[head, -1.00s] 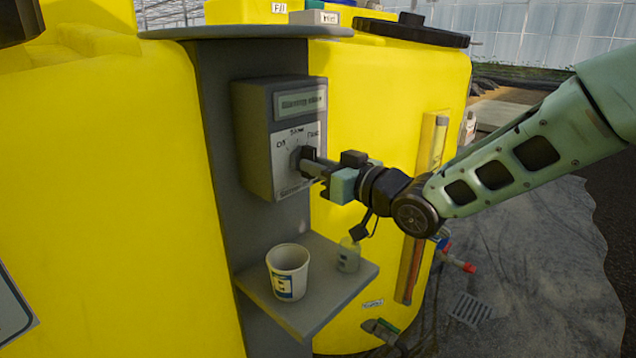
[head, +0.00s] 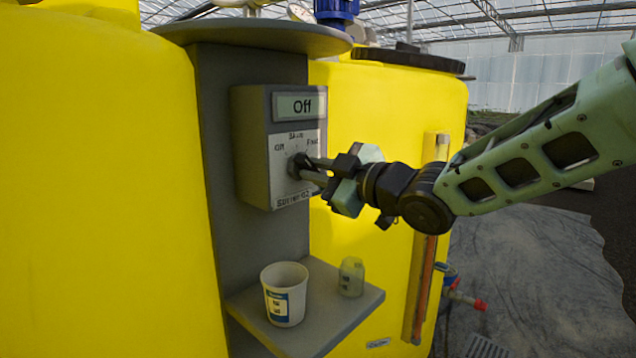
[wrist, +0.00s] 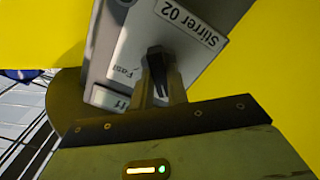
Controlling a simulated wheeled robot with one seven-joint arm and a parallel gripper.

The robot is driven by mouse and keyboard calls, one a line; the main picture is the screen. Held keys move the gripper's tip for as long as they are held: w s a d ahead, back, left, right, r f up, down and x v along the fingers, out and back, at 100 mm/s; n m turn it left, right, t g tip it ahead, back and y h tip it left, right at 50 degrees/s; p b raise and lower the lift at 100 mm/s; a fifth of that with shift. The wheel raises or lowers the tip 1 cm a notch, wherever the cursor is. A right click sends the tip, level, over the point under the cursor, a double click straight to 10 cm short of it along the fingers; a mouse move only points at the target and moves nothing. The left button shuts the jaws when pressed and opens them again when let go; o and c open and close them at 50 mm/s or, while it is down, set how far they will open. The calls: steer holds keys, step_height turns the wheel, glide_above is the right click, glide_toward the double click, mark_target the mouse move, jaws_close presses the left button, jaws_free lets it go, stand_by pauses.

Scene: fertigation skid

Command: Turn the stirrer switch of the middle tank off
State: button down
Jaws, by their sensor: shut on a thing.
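The grey stirrer switch box (head: 254,145) is mounted on a dark grey post between two yellow tanks. Its display (head: 300,105) reads "Off". Its white dial plate (head: 283,178) carries the marks Off, Slow and Fast, with a label below that looks like "Stirrer 02". The plate also shows in the wrist view (wrist: 135,55), where "Stirrer 02" is clear. My gripper (head: 306,167) reaches the dial from the right and is shut on the black knob (wrist: 156,68), rolled relative to the box. The fingers hide most of the knob, so its pointer is hard to read.
A shelf (head: 345,318) below the box bears a white cup (head: 284,300) and a small translucent beaker (head: 351,275). A round grey top (head: 250,36) overhangs the box. A yellow tank (head: 90,200) stands close on the left.

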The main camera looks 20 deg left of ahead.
steer(key=shift+f+n, duration=0.1)
steer(key=shift+n, duration=0.3)
steer(key=c, duration=1.4)
jaws_free()
steer(key=shift+o, duration=0.2)
steer(key=shift+d, duration=0.1)
steer(key=v, duration=1.7)
steer(key=shift+p, duration=0.3)
steer(key=shift+s+d, duration=0.15)
